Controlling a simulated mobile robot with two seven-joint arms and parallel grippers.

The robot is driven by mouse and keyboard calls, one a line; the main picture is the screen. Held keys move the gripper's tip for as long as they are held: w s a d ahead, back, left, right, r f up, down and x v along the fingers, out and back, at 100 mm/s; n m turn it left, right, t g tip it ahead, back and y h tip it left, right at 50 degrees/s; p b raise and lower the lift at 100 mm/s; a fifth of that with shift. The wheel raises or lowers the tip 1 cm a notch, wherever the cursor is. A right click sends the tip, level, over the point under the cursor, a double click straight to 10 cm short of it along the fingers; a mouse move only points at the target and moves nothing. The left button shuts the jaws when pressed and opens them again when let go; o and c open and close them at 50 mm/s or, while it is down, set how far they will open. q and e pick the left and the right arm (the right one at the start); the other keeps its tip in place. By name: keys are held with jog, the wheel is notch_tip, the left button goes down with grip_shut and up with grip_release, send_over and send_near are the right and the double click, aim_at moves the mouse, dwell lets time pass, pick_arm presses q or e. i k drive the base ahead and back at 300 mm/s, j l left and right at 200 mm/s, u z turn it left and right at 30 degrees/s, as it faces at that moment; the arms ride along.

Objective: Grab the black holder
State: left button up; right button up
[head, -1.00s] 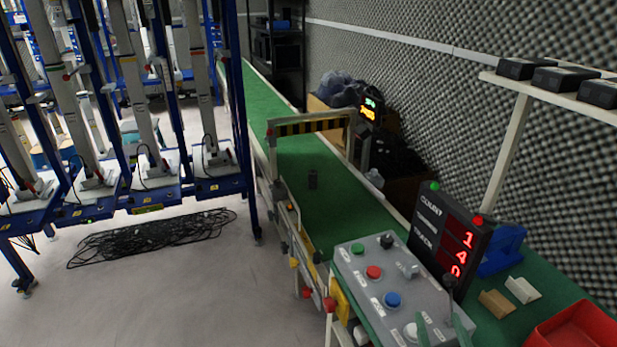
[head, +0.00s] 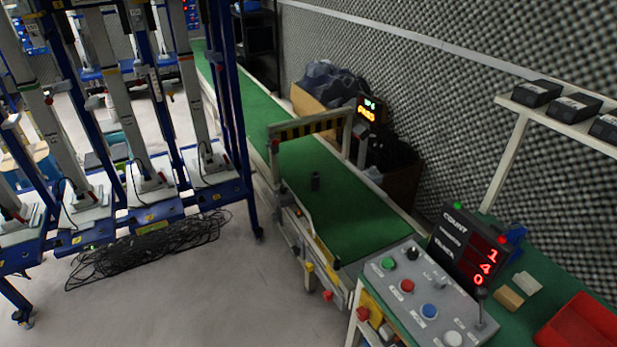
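Neither of my grippers shows in the head view.
A yellow-black striped gate (head: 310,128) spans the belt. A grey button panel (head: 420,295), a counter display (head: 467,248) and a red bin (head: 580,325) are at the lower right. Black boxes (head: 570,107) sit on a shelf.

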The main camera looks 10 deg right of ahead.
aim_at(315, 181)
jog(key=i+j+z, duration=0.5)
jog(key=i+j, duration=0.95)
jog(key=i, duration=0.05)
